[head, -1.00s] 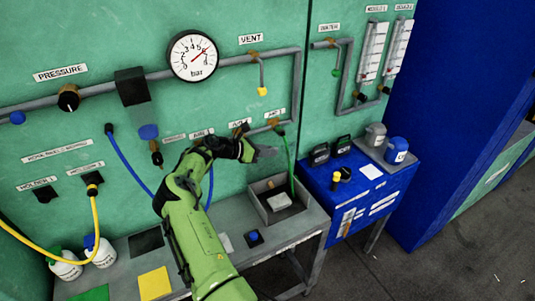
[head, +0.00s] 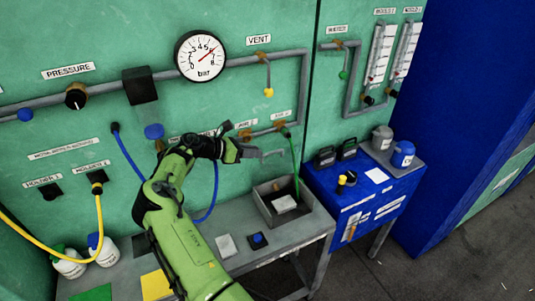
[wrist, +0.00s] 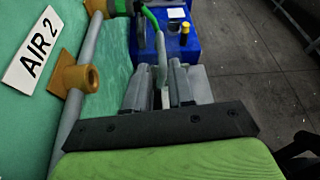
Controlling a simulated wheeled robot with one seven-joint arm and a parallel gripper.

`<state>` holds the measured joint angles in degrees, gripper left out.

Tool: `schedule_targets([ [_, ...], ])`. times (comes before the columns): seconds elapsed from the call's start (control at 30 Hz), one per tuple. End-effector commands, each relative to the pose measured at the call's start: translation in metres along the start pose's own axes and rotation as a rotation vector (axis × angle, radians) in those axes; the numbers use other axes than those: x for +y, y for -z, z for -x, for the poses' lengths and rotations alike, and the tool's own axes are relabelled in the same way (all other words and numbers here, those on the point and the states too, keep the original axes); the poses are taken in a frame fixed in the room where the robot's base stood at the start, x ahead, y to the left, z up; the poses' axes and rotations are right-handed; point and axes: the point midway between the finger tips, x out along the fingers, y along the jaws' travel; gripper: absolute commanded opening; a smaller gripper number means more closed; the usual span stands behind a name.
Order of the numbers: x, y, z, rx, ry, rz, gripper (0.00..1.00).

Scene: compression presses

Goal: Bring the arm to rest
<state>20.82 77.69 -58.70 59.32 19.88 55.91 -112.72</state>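My gripper (head: 262,154) is at the end of my green arm, in front of the green panel and above the grey bench. It points to the right, just below the valve labels. In the wrist view, its two grey fingers (wrist: 160,88) stand apart with a gap between them. A thin grey piece shows at the gap; I cannot tell whether it is part of the gripper or behind it. No object is clearly held.
The AIR 2 label (wrist: 30,50) and a brass fitting (wrist: 75,78) are close on the left in the wrist view. A grey open bin (head: 268,210) stands on the bench below. A blue cabinet (head: 355,210) is to the right. A blue hose (head: 135,168) hangs behind my arm.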

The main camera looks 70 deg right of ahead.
Motion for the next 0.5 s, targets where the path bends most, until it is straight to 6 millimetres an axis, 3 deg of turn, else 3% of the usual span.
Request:
schedule_targets([
  [0.1, 0.001, 0.001, 0.026, -0.001, -0.001, 0.0, 0.23],
  [0.2, 0.0, 0.001, 0.038, 0.0, 0.0, 0.0, 0.23],
  [0.5, 0.0, 0.0, 0.042, 0.001, 0.002, 0.0, 0.23],
])
